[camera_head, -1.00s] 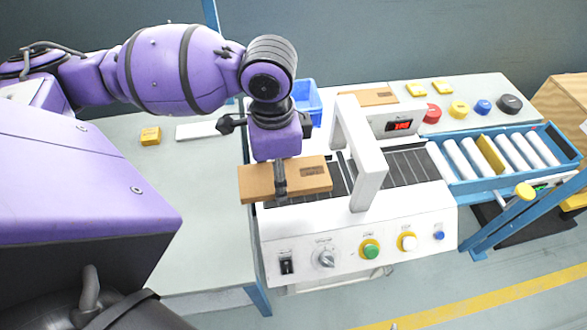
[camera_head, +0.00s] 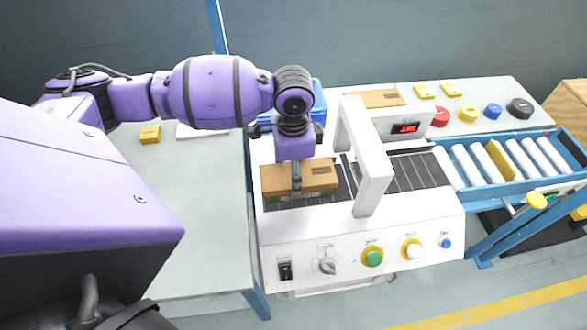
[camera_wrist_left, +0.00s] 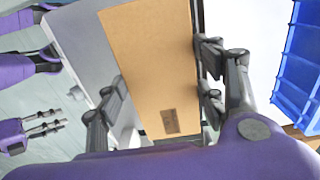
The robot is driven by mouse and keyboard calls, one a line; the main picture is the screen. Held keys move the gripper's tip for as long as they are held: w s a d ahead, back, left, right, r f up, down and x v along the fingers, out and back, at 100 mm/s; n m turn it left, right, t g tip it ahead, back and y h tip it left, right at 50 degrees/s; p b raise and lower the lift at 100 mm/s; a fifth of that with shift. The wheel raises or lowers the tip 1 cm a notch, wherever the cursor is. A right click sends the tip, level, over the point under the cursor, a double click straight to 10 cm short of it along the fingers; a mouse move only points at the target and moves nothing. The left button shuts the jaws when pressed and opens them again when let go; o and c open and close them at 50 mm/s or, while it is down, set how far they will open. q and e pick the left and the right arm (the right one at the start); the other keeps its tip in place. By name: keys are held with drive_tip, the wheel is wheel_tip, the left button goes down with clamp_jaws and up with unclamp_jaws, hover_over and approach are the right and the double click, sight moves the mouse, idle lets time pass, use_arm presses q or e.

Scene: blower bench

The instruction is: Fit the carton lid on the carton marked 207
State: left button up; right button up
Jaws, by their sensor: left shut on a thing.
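My left gripper (camera_head: 296,187) is shut on the brown carton lid (camera_head: 321,173), with one finger on its near side. The lid is roughly level, with a dark printed patch near one end; it fills the middle of the left wrist view (camera_wrist_left: 150,60) between the fingers (camera_wrist_left: 158,95). Just below the lid, a brown carton (camera_head: 318,196) with small green marks stands on the dark belt. Whether the lid touches the carton I cannot tell, and no number is readable. My right gripper (camera_wrist_left: 48,124) shows at the left of the wrist view, empty, fingers apart.
A white arch (camera_head: 372,170) stands over the belt just right of the carton. A blue bin (camera_head: 319,104) is behind my gripper. A flat brown piece (camera_head: 375,98) lies at the back. A roller conveyor (camera_head: 500,160) continues right. The left table (camera_head: 200,220) is mostly clear.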

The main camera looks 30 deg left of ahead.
use_arm(q)
drive_tip(key=shift+f, duration=0.4)
drive_tip(key=o, duration=1.1)
drive_tip(key=shift+w+r, duration=0.1)
drive_tip(key=shift+r, duration=0.4)
wheel_tip(320, 180, up, 12)
drive_tip(key=shift+p, duration=0.5)
